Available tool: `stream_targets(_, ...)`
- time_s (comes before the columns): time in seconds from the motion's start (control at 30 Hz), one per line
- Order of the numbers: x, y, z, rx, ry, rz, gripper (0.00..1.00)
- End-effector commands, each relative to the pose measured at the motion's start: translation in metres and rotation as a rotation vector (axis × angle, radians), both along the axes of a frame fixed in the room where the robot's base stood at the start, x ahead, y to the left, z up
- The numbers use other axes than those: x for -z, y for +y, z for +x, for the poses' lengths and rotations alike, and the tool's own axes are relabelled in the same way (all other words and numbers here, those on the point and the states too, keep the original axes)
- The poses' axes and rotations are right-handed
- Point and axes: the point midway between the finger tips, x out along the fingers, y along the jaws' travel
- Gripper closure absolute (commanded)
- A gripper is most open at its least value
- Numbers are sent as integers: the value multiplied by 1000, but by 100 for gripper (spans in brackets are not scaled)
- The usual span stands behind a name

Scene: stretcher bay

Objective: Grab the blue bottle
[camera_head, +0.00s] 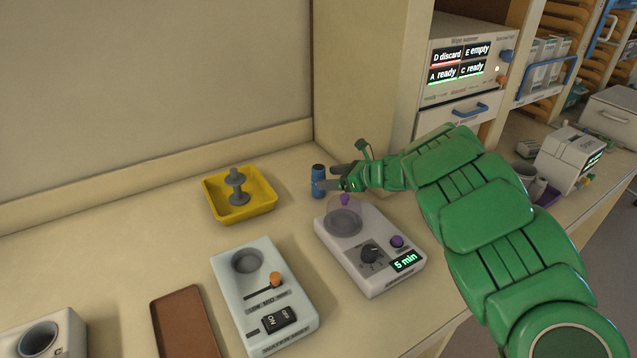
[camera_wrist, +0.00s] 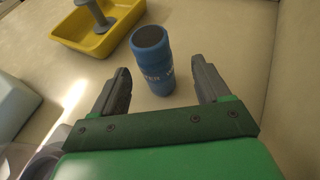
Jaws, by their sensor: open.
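There is a visible gap between the bottle and each finger. In the head view my gripper (camera_head: 338,178) reaches in from the right, its fingertips right beside the bottle. The jaws are open and hold nothing.
A yellow tray (camera_head: 212,205) with a grey spindle (camera_head: 236,185) stands left of the bottle. A timer device (camera_head: 335,252) with a clear purple-knobbed cover is just in front. A pale switch box (camera_head: 230,292) and brown mat (camera_head: 183,325) lie nearer. A wall (camera_head: 370,75) rises behind.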

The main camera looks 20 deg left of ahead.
Motion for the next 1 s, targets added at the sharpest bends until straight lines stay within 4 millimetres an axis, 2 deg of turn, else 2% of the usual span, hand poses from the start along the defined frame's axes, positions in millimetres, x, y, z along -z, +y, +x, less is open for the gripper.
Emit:
stream_targets(0.43, 20, 38, 2, -3, 0, 1, 24)
stream_targets(0.83, 24, 44, 5, 1, -1, 0, 24)
stream_targets(1.0, 24, 44, 5, 1, 0, 0, 49)
